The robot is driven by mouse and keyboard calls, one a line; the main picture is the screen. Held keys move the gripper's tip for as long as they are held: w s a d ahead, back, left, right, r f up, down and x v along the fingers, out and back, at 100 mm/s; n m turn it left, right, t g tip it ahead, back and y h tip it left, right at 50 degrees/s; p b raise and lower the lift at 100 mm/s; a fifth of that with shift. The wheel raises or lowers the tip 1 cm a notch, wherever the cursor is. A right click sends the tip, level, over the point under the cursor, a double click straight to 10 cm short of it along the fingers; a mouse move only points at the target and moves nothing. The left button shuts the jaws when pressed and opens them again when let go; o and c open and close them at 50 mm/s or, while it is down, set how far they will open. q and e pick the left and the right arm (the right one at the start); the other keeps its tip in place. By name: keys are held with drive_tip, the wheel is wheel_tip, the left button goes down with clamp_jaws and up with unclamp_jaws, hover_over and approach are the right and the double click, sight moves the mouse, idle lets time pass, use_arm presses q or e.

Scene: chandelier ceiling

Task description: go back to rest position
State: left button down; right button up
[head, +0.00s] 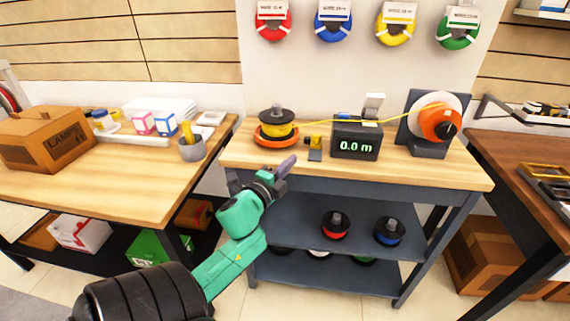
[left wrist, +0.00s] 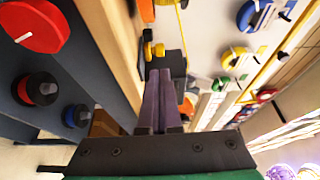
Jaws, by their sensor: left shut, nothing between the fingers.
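My left gripper (head: 287,166) is shut and empty. It is in front of the middle workbench, by the left part of its front edge (head: 232,158). In the left wrist view its two purple-grey fingers (left wrist: 159,98) lie together with nothing between them. The green arm reaches up from the bottom left of the head view. My right gripper is in neither view.
The bench holds a yellow wire spool (head: 277,124), a meter (head: 356,141) reading 0.0 m and an orange reel (head: 438,122). A red spool (head: 335,224) and a blue spool (head: 389,231) stand on its shelf. Side tables (head: 120,190) flank it.

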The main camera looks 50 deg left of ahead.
use_arm(q)
drive_tip(key=shift+v, duration=1.25)
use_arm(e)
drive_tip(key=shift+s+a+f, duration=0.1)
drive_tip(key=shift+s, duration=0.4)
use_arm(q)
drive_tip(key=shift+r, duration=0.1)
